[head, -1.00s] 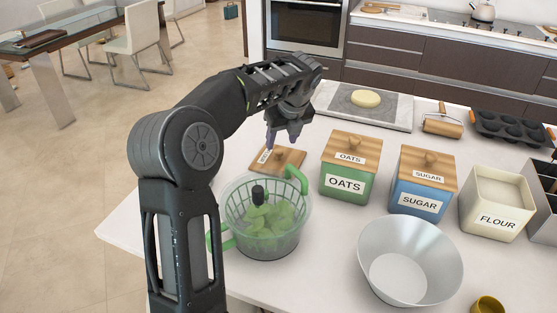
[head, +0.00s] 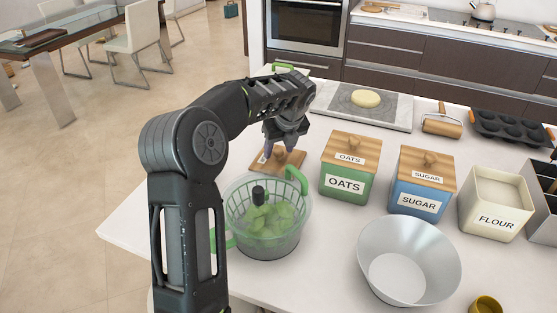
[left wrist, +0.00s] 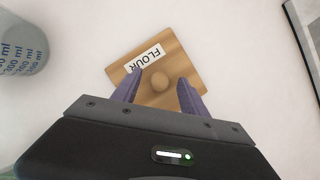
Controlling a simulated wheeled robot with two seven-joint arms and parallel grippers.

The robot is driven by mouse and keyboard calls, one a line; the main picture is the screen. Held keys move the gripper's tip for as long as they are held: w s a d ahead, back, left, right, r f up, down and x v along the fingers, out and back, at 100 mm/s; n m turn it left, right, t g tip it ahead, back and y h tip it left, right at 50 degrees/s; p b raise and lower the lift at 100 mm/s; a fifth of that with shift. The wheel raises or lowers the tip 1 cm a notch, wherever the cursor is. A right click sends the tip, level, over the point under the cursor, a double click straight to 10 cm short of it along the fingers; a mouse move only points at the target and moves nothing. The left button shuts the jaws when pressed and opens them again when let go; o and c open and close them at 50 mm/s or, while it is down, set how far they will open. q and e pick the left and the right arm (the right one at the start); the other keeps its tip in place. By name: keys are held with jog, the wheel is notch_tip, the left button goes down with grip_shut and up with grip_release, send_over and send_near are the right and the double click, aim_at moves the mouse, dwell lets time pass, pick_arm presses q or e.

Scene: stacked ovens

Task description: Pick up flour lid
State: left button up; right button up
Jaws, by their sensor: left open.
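The flour lid (head: 291,163) is a square wooden lid lying flat on the white counter, behind the salad spinner. In the left wrist view the flour lid (left wrist: 188,66) shows its FLOUR label and a round knob (left wrist: 160,82). My left gripper (head: 280,152) is right above the lid, pointing down. In the left wrist view its purple fingers (left wrist: 158,92) are open, one on each side of the knob, with gaps to it. I cannot tell the exact height of the fingertips. The open flour canister (head: 497,204) stands at the right. My right gripper is not in view.
The salad spinner (head: 268,232) stands just in front of the lid. The green oats canister (head: 347,185) and blue sugar canister (head: 421,198) are to the right, with a metal bowl (head: 409,262) in front. A marble board (head: 350,113) with dough lies behind.

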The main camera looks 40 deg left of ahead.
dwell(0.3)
pick_arm(q)
grip_shut()
dwell(0.4)
